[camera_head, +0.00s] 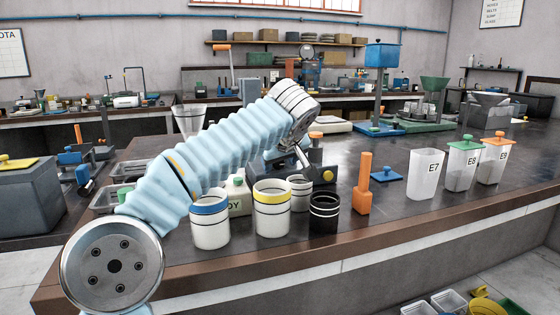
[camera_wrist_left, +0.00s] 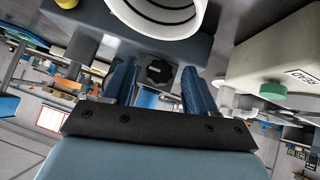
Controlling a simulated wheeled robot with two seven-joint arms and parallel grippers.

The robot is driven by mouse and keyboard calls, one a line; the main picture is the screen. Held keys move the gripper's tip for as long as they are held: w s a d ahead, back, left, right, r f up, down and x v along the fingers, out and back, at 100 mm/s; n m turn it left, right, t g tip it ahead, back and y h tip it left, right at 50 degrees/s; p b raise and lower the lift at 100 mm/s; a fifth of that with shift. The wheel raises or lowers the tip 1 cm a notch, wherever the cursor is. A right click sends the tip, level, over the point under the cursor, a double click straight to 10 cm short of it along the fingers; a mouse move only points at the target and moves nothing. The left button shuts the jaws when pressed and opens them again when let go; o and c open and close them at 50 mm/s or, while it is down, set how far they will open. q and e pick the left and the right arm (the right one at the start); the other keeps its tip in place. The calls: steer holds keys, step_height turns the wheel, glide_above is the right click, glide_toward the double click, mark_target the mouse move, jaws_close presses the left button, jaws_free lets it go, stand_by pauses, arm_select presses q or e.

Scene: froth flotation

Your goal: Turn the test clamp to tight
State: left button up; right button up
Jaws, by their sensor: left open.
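A black lobed knob (camera_wrist_left: 160,72), which looks like the test clamp's handle, sits on the face of a dark blue-grey block (camera_wrist_left: 185,48) in the left wrist view. My left gripper (camera_wrist_left: 157,82) is open, with one blue finger on each side of the knob. I cannot tell whether the fingers touch it. In the head view my left gripper (camera_head: 299,155) reaches down behind the cups, beside a dark device with a yellow knob (camera_head: 328,175). The clamp knob is hidden there by my arm and the cups. My right gripper is not in view.
White cups with a blue band (camera_head: 210,228) and a yellow band (camera_head: 272,215), and a black cup (camera_head: 323,213), stand in front of the device. An orange-handled tool (camera_head: 363,185) stands to the right. A pale labelled bottle (camera_wrist_left: 285,75) is close to the right of the gripper.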

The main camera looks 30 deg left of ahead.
arm_select(q)
steer(key=c, duration=1.1)
steer(key=shift+o, duration=0.2)
steer(key=shift+d, duration=0.1)
steer(key=shift+w+d+m+g+y, duration=0.2)
steer(key=shift+m+g+y, duration=0.4)
steer(key=shift+g+y, duration=0.25)
steer(key=shift+w+m+g+y, duration=0.15)
steer(key=shift+m+g+y, duration=0.65)
steer(key=shift+g+y, duration=0.2)
steer(key=shift+g, duration=0.25)
